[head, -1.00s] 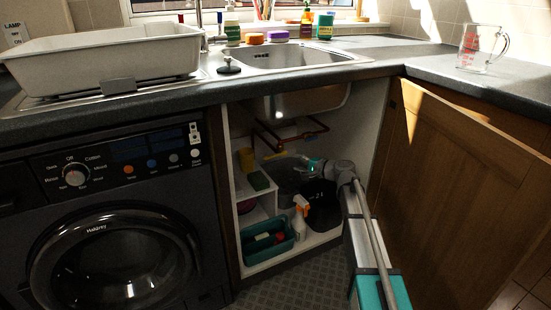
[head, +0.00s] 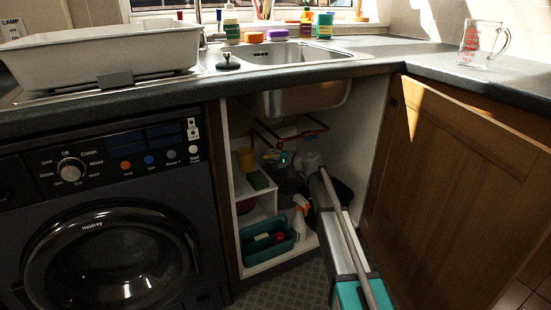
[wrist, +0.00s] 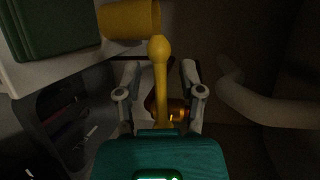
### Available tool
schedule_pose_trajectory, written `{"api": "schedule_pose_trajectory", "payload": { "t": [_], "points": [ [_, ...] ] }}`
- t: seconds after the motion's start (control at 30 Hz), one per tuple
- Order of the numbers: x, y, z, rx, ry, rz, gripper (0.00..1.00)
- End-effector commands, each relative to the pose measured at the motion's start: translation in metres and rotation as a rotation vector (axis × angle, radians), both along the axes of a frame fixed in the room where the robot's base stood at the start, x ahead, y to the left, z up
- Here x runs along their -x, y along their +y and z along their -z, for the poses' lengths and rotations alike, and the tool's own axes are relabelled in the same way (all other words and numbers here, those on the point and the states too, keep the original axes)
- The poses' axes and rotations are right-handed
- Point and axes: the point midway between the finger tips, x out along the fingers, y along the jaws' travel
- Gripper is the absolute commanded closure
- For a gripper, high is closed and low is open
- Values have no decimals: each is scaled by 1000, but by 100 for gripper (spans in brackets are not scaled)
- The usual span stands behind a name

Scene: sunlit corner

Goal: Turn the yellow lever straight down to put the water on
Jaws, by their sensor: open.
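The yellow lever (wrist: 159,82), with a round knob at its end, shows in the wrist view. It runs from a brass valve (wrist: 178,111) toward the shelf side of the cupboard. My gripper (wrist: 160,72) is open, with one finger on each side of the lever and a visible gap to each. In the head view my gripper (head: 284,160) is inside the cupboard under the sink, below the copper pipe (head: 305,133). The lever is too small and too covered there to read its angle.
A yellow tub (wrist: 130,20) and a green box (wrist: 55,25) stand on the shelf close beyond the lever. A pale pipe (wrist: 245,100) runs to the right. Below are a spray bottle (head: 300,220) and a teal basket (head: 267,243). The cupboard door (head: 450,190) stands open.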

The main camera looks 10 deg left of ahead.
Motion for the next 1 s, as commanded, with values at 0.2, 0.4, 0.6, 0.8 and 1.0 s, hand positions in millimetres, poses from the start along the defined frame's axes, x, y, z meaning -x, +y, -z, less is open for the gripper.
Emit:
{"api": "schedule_pose_trajectory", "payload": {
  "t": [0.2,0.4,0.6,0.8,1.0],
  "points": [
    [-4,6,1,0,0,0,50],
    [-3,6,1,0,0,0,50],
    [-3,6,1,0,0,-1,79],
    [-3,6,1,0,0,-1,100],
    [-3,-17,1,-1,1,3,100]
  ]
}}
